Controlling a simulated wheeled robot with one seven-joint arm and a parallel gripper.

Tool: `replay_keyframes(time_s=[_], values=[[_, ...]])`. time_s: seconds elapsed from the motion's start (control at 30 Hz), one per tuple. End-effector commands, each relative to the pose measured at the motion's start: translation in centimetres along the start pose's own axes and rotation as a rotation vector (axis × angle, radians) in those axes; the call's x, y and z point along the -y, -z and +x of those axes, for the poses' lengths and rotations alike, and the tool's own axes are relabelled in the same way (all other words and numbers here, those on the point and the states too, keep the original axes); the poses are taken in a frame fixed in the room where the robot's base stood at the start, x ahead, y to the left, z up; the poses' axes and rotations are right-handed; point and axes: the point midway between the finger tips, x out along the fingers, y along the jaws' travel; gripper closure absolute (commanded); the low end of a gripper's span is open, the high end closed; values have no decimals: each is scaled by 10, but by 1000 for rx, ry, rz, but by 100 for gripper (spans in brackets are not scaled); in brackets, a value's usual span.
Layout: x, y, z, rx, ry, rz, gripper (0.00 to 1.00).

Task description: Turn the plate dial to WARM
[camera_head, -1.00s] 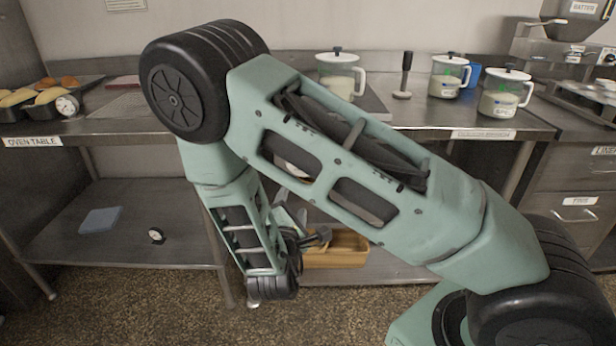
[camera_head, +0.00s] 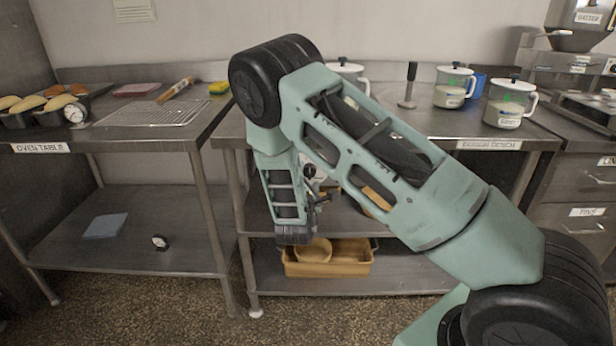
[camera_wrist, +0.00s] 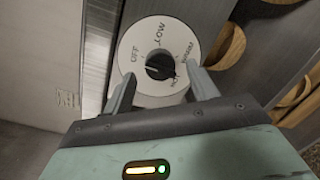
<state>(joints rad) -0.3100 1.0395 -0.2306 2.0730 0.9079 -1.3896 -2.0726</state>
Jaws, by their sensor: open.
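The plate dial (camera_wrist: 142,40) is a round white face with a black knob (camera_wrist: 160,66) at its middle, in the wrist view. OFF is printed at its left, LOW at the top and WARM at the right; another word by the lower right is partly hidden. I cannot tell surely where the knob points; a faint pale mark shows on it. My gripper (camera_wrist: 161,84) is open, one finger at the lower left and one at the lower right of the knob, both apart from it.
The dough bench (camera_head: 488,145) carries white lidded jars (camera_head: 504,103) and a dark upright tool (camera_head: 408,88). Its lower shelf holds a wooden tray (camera_head: 350,265) with a bowl. The oven table (camera_head: 40,148) stands left, with a wire rack (camera_head: 155,112) and loaves.

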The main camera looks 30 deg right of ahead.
Motion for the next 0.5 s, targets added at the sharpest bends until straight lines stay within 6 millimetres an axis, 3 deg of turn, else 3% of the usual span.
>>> replay_keyframes(time_s=[0.2,0.47,0.5], values=[[0,0,14,0,0,-1,42],[0,0,15,0,0,-1,42],[0,0,15,0,0,-1,50]])
